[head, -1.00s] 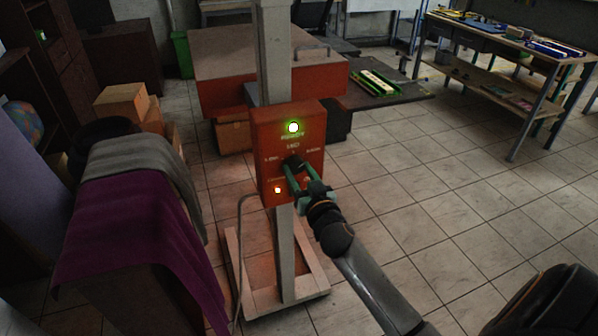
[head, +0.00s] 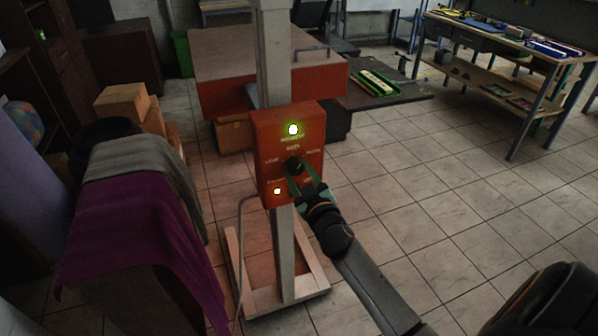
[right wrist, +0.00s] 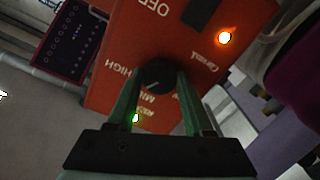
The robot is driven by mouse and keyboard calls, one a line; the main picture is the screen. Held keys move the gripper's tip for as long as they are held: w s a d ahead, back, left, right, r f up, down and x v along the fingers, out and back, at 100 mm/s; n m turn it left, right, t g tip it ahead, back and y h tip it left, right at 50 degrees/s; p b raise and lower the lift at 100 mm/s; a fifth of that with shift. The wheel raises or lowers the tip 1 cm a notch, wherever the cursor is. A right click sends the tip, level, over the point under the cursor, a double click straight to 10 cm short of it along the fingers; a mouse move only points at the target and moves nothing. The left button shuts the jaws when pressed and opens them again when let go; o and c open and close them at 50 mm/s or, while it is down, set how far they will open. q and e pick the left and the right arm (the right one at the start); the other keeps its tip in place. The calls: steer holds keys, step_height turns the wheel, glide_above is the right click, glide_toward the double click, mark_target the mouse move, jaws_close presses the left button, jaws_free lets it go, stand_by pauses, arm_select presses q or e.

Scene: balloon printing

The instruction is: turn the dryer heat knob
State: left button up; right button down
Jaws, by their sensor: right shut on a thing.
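The dryer control box (head: 262,133) is an orange-red box on an upright post, with a lit green lamp (head: 293,130) near its top and a small orange lamp (head: 277,191) at lower left. The black heat knob (head: 294,165) sits in the middle of its face. In the right wrist view the knob (right wrist: 156,75) lies between the two green fingers, with HIGH and OFF lettering nearby. My right gripper (head: 298,176) is shut on the knob; it also shows in the right wrist view (right wrist: 157,85). My left gripper is not in view.
A purple cloth (head: 130,235) drapes over a dark piece at the left. A workbench (head: 515,50) stands at the back right.

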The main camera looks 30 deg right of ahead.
steer(key=n, duration=0.5)
steer(key=shift+n+p, duration=0.4)
stand_by(0.4)
steer(key=shift+c, duration=1.5)
jaws_free()
steer(key=b+v, duration=0.2)
steer(key=v, duration=1)
steer(key=shift+s, duration=0.3)
